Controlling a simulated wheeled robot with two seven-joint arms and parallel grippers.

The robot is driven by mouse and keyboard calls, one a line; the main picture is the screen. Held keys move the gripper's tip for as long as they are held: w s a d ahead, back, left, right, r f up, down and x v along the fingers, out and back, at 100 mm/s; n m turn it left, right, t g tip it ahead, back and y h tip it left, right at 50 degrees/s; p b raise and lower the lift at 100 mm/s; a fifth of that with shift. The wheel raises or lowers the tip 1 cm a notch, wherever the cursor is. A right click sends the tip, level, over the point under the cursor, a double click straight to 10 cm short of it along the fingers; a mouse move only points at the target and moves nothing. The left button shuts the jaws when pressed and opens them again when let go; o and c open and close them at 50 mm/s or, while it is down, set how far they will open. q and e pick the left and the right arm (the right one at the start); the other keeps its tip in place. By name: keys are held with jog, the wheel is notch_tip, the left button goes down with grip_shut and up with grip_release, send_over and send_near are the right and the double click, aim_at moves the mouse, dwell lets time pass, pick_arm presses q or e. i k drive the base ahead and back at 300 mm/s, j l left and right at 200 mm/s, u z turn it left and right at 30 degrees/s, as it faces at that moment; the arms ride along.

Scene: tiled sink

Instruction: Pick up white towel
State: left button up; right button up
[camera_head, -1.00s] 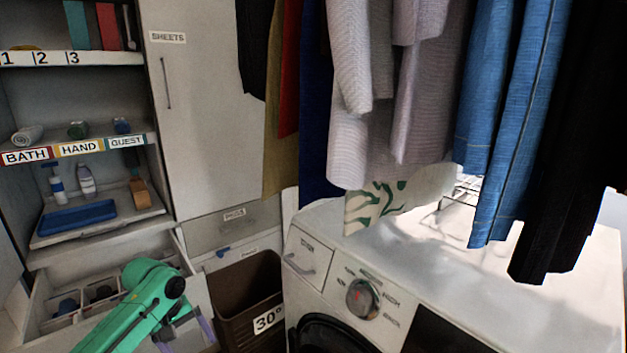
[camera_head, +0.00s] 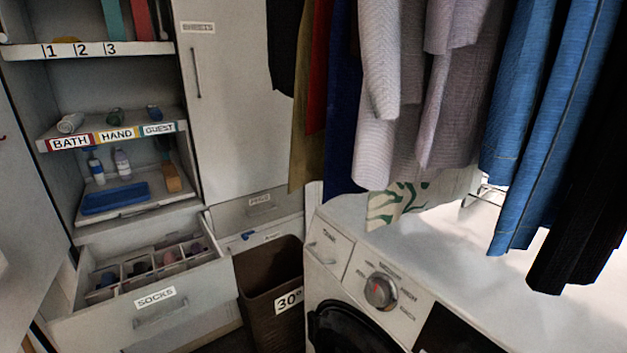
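A white rolled towel (camera_head: 71,123) lies at the left end of the middle shelf, above the BATH label. Neither of my grippers shows in this view.
An open SOCKS drawer (camera_head: 154,297) with divided compartments juts out below the shelves. A blue tray (camera_head: 115,198) and bottles stand on the lower shelf.

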aim_at(72, 123)
jog(key=u, duration=1.5)
